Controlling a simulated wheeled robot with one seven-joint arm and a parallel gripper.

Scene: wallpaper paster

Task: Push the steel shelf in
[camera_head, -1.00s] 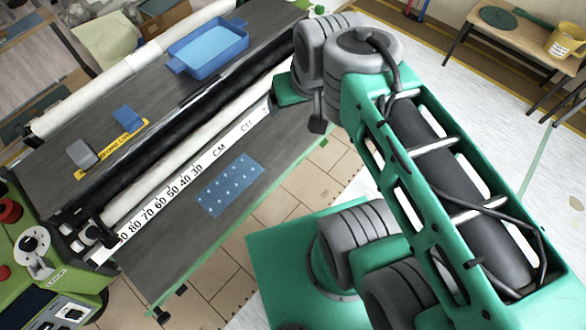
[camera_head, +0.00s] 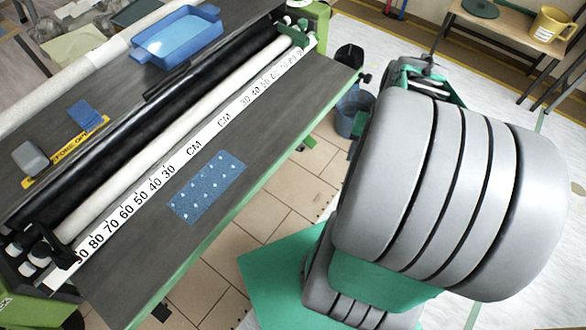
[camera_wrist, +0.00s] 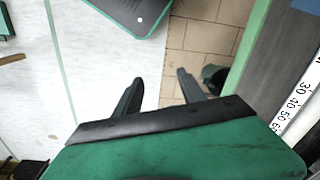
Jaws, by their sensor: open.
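The steel shelf (camera_head: 275,130) is a long dark grey plate with a green front edge, sticking out from the pasting machine in front of its white ruler strip. A blue dotted sheet (camera_head: 207,187) lies flat on it. In the wrist view, part of the shelf (camera_wrist: 270,50) shows at the right with its green edge. My gripper (camera_wrist: 160,77) is open and empty, over the floor to the left of that edge and apart from it. In the head view my gripper is hidden behind my own arm.
A blue tray (camera_head: 178,42) and a grey block (camera_head: 30,158) sit on the machine top. A dark bucket (camera_head: 354,112) stands on the floor near the shelf's far right end; it also shows in the wrist view (camera_wrist: 214,76). A wooden bench (camera_head: 500,35) stands far right.

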